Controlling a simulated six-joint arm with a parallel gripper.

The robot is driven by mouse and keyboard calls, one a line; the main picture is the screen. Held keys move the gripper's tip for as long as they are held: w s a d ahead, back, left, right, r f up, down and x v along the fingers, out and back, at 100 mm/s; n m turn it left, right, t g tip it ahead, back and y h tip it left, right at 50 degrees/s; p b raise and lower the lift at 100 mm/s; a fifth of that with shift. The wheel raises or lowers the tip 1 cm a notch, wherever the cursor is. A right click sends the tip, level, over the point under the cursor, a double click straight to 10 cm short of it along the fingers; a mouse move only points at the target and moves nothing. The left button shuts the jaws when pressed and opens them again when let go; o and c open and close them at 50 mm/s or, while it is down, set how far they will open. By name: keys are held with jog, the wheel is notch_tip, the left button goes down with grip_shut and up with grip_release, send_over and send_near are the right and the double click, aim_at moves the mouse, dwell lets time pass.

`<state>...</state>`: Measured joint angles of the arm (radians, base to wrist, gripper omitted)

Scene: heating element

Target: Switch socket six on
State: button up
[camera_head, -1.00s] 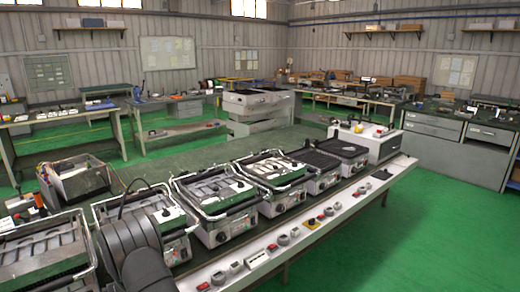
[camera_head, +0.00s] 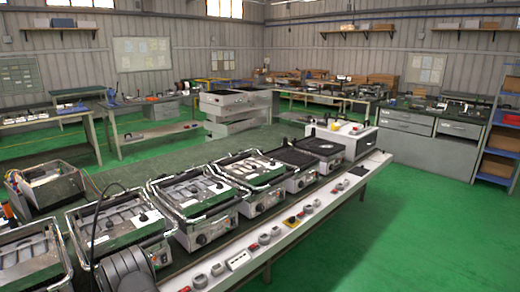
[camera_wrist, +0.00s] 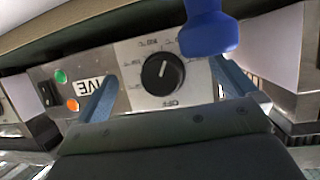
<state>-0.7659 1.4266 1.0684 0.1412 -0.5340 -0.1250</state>
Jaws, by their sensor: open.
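In the wrist view my gripper (camera_wrist: 165,72) is open, with one blue-grey finger on each side of a round black knob (camera_wrist: 162,75) on a pale dial plate. I cannot tell whether the fingers touch the panel. Left of the knob are a green light (camera_wrist: 61,76), an orange light (camera_wrist: 73,104) and a black rocker switch (camera_wrist: 43,93). In the head view, a row of grey, white and red sockets and switches (camera_head: 238,260) runs along the bench's white front rail. I cannot tell which is socket six. My gripper is hidden in the head view.
A blue rounded object (camera_wrist: 207,28) hangs close above the knob. Several grill-like appliances (camera_head: 200,205) with raised metal handles line the bench. A white box unit (camera_head: 342,138) stands at its far end. Green floor is clear to the right.

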jog(key=shift+s+a+r, duration=0.1)
jog(key=shift+s+r, duration=0.05)
jog(key=shift+s, duration=0.05)
jog(key=c, duration=1.6)
jog(key=shift+s+a+r, duration=0.1)
jog(key=shift+s+a, duration=0.05)
jog(key=shift+s, duration=0.2)
jog(key=c, duration=0.3)
jog(key=o, duration=0.6)
jog(key=s, duration=0.2)
jog(key=s+a+r, duration=0.1)
jog(key=shift+s+g, duration=0.2)
jog(key=shift+g, duration=0.2)
jog(key=s, duration=0.2)
jog(key=shift+s+a+r+g, duration=0.15)
jog(key=shift+s+r+g, duration=0.1)
jog(key=shift+s+g, duration=0.1)
grip_shut()
jog(key=s+d+r+g, duration=0.1)
jog(key=s+r, duration=0.1)
jog(key=s, duration=0.8)
jog(key=s+d+r+g+h, duration=0.1)
jog(key=s+d+r+g, duration=0.1)
jog(key=s, duration=0.8)
jog(key=shift+d+r, duration=0.15)
jog(key=shift+r, duration=0.35)
